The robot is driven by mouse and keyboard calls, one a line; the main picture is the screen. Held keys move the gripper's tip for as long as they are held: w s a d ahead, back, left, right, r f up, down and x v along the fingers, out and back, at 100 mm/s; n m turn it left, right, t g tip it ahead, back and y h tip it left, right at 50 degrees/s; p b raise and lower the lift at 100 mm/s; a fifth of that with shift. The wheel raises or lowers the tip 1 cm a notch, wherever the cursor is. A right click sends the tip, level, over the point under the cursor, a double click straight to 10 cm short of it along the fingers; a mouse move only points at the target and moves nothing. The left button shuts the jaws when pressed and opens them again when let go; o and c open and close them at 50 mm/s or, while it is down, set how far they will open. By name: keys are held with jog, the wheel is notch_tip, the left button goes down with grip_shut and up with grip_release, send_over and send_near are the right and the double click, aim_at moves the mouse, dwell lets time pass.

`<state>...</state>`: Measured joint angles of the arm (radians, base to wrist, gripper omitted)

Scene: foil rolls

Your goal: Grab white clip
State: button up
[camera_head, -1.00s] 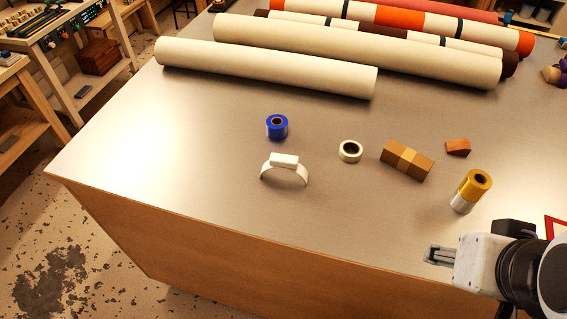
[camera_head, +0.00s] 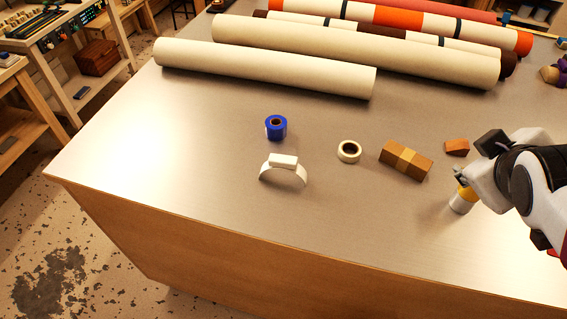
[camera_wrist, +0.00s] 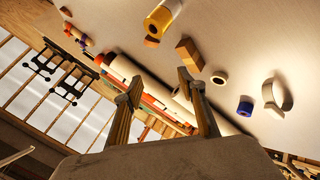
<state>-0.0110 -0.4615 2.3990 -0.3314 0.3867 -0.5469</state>
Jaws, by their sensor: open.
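The white clip (camera_head: 283,168) is an arched white band with a block on top. It stands on the table left of centre in the head view. In the wrist view the clip (camera_wrist: 276,97) is at the right, apart from my fingers. My gripper (camera_wrist: 158,97) is open and empty, with its two fingers spread. In the head view my gripper is at the right, by the yellow and white roll (camera_head: 461,203), well to the right of the clip. My wrist hides part of that roll and most of the fingers there.
A blue tape roll (camera_head: 276,127) stands just behind the clip. A cream tape ring (camera_head: 349,151), a wooden block (camera_head: 405,160) and a small brown block (camera_head: 457,147) lie between clip and arm. Long rolls (camera_head: 265,68) lie at the back. The table's front left (camera_head: 170,170) is clear.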

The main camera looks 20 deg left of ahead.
jog(key=w+a+r+n+t+y, duration=0.1)
jog(key=w+a+n+t+y, duration=0.15)
jog(key=w+n, duration=0.4)
jog(key=w+a+r+n+t+y, duration=0.1)
jog(key=w+a+n, duration=0.35)
jog(key=w, duration=0.25)
jog(key=w+a+f+n+y, duration=0.1)
jog(key=w+a+n+y, duration=0.4)
jog(key=a+n, duration=0.45)
jog(key=n+g+y, duration=1.1)
jog(key=n+g, duration=0.3)
jog(key=n, duration=1.1)
send_over(297, 160)
jog(key=shift+m, duration=0.25)
jog(key=f, duration=1)
jog(key=shift+w+f, duration=0.3)
jog(key=shift+w, duration=0.1)
jog(key=shift+s+n+g, duration=0.35)
jog(key=shift+s+n, duration=0.15)
jog(key=shift+f, duration=0.15)
